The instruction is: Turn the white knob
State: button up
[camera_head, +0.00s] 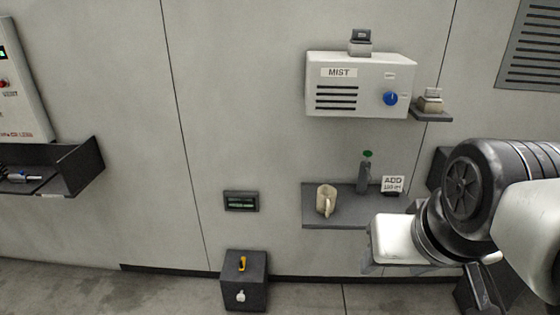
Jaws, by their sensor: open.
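No knob in view is plainly white. A blue knob (390,98) is on the front of a white box marked MIST (345,105), high on the wall. A small white piece (240,296) shows on the front of a dark block (255,285) near the floor; I cannot tell whether it is a knob. My gripper (408,268) is at the lower right, below the MIST box and in front of the wall shelf's right end. It is open, touches no knob, and its fingers are only partly visible.
A grey shelf (335,215) holds a beige mug (325,200), a grey bottle with a green top (364,172) and a small sign (392,184). A small display (241,201) is on the wall.

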aim_at(240, 298)
jog(key=u, duration=0.9)
jog(key=k+j+z, duration=0.15)
jog(key=j, duration=0.3)
jog(key=j+z, duration=0.2)
jog(key=j, duration=0.2)
jog(key=i+j, duration=0.15)
jog(key=i, duration=0.3)
jog(key=i+j, duration=0.15)
jog(key=i, duration=0.3)
jog(key=i+j, duration=0.15)
jog(key=i, duration=0.3)
jog(key=i+j, duration=0.15)
jog(key=i, duration=0.3)
